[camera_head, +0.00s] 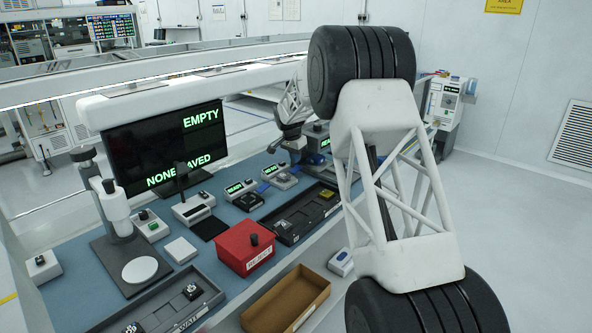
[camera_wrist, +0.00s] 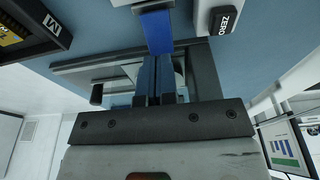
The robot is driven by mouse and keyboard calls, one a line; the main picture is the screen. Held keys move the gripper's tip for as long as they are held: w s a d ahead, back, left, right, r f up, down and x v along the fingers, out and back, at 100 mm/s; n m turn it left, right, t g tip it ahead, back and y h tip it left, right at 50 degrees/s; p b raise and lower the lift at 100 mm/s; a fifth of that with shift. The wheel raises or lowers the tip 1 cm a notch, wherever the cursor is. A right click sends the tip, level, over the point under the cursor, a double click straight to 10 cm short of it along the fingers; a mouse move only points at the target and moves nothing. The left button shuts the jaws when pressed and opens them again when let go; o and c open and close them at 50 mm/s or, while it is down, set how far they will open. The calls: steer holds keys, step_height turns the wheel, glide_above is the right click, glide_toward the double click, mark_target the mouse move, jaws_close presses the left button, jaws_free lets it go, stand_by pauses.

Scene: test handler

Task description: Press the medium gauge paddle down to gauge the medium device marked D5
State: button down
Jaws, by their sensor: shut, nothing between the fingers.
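My gripper (camera_wrist: 157,65) is shut, its fingers together and pointing at a blue paddle-like piece (camera_wrist: 155,32) in the wrist view. The fingertips are at or very near its lower end; I cannot tell whether they touch. A grey frame (camera_wrist: 85,70) surrounds the fingers, with clear or shiny parts behind them. In the head view my gripper is at the far right of the bench, where blue parts (camera_head: 317,159) show beside it. The fingertips themselves are hard to make out there. No D5 marking is readable and I cannot see a device under the paddle.
A button block marked ZERO (camera_wrist: 225,18) stands close to the frame. A dark tray marked M (camera_wrist: 58,33) holds a yellow-faced part. In the head view a red box (camera_head: 241,256), a brown open box (camera_head: 264,313) and a monitor (camera_head: 150,150) reading EMPTY stand on or by the bench.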

mark_target(296, 169)
steer(key=shift+r, duration=1.65)
steer(key=shift+s+d+r, duration=0.1)
steer(key=shift+s+r, duration=0.2)
steer(key=s+d+r+n, duration=0.15)
steer(key=s+r, duration=0.35)
steer(key=s, duration=0.7)
steer(key=s+d+r+n, duration=0.1)
steer(key=s+d+r, duration=0.35)
steer(key=s, duration=0.75)
steer(key=s+d+r+n, duration=0.1)
steer(key=s+r+n, duration=0.1)
steer(key=s+r, duration=0.7)
steer(key=s+d+f+n, duration=0.1)
steer(key=s+f, duration=0.2)
steer(key=s, duration=1)
steer(key=s+d+f+n+y, duration=0.1)
steer(key=s+f+n, duration=0.1)
steer(key=s, duration=1.1)
steer(key=s+d+f+n+t, duration=0.1)
steer(key=s+f, duration=0.3)
steer(key=s, duration=0.9)
steer(key=shift+s+f, duration=0.25)
